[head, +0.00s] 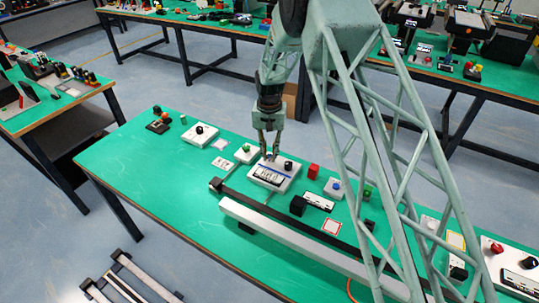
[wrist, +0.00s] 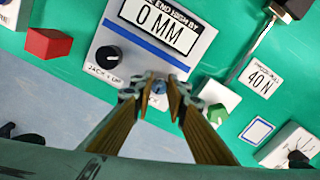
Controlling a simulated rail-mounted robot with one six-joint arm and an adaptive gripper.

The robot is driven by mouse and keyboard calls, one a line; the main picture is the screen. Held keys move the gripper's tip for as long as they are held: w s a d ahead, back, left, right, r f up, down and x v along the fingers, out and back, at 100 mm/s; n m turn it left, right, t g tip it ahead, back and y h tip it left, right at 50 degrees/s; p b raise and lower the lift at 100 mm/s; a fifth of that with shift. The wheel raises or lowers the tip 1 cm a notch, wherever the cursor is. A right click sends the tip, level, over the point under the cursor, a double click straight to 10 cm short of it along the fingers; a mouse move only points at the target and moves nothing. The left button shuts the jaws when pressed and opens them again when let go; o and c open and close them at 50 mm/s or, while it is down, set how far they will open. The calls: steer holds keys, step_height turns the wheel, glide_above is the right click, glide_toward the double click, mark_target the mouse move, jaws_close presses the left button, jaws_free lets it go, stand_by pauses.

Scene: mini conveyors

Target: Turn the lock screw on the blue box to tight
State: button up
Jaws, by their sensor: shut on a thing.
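A pale box with a blue stripe (head: 272,178) stands on the green table in the head view. In the wrist view the same box (wrist: 196,47) shows a "0 MM" display and a black knob (wrist: 108,57) by a "JACK" label. My gripper (head: 269,155) points down at the far edge of this box. In the wrist view my gripper (wrist: 157,89) is shut on a small blue screw head (wrist: 158,87) near the box's edge. The fingers hide most of the screw, and I cannot read how far it is turned.
A red block (head: 313,170) stands right of the box, and a white box with a green knob (head: 246,152) stands left. A black cube (head: 298,206) and a long white rail (head: 300,242) lie on the near side. A "40 N" label (wrist: 263,80) is close by.

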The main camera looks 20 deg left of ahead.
mark_target(270, 156)
stand_by(0.3)
steer(key=o, duration=0.8)
steer(key=shift+o, duration=0.2)
steer(key=shift+r, duration=0.15)
step_height(270, 156, up, 12)
stand_by(0.4)
steer(key=shift+d, duration=0.1)
